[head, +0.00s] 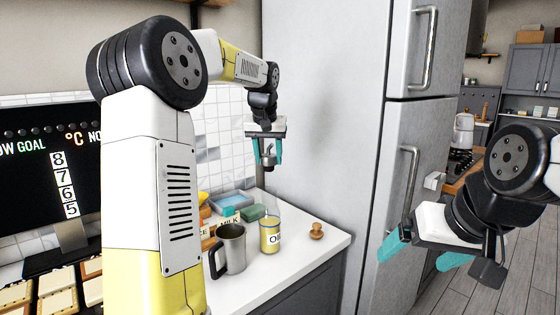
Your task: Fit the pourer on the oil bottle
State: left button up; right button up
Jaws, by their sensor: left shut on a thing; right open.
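The oil bottle (270,236), yellow with a white label reading "O…", stands upright on the white counter. My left gripper (268,158) is high above it, pointing down. It is shut on a small grey piece, which looks like the pourer (269,154), held between the teal fingers and clear of the bottle. The piece is too small to make out its shape fully. My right gripper (422,256) is open and empty, off to the right in front of the fridge. A brown wooden knob-like stopper (316,231) lies on the counter right of the bottle.
A grey metal mug (230,248) stands close left of the bottle. Behind are a green block (253,212), a blue tray (232,199) and a carton marked "MILK" (228,221). The fridge (330,110) bounds the counter (290,262) at the back right. The counter's front right is clear.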

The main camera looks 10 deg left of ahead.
aim_at(269, 171)
pick_arm(q)
jog(key=shift+f, duration=2.4)
jog(key=shift+f, duration=0.15)
jog(key=shift+f, duration=1.05)
jog(key=shift+f, duration=0.25)
jog(key=shift+f, duration=0.35)
jog(key=o, duration=1.4)
